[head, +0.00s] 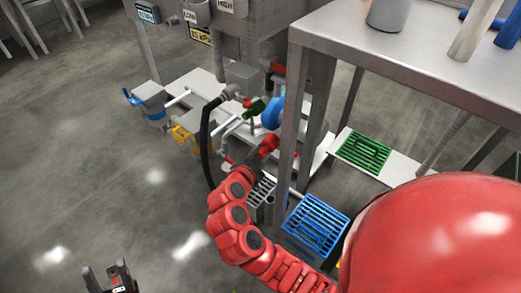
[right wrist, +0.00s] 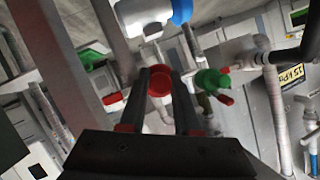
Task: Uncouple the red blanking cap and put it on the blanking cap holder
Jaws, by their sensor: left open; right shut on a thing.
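The red blanking cap (right wrist: 158,82) sits between the fingertips of my right gripper (right wrist: 165,84) in the right wrist view. That gripper is shut on it, below a grey-white pipe end; I cannot tell whether cap and pipe still touch. In the head view my right gripper (head: 258,151) is beside the pipework, with red at its tip. My left gripper (head: 121,276) is open and empty, low at the left over the floor. I cannot make out for certain which fitting is the blanking cap holder.
A green valve (head: 255,107) and a blue round fitting (head: 273,112) are close above my right gripper. A steel table (head: 400,62) with a leg stands right of it. Blue (head: 317,224) and green (head: 363,151) grates lie lower right.

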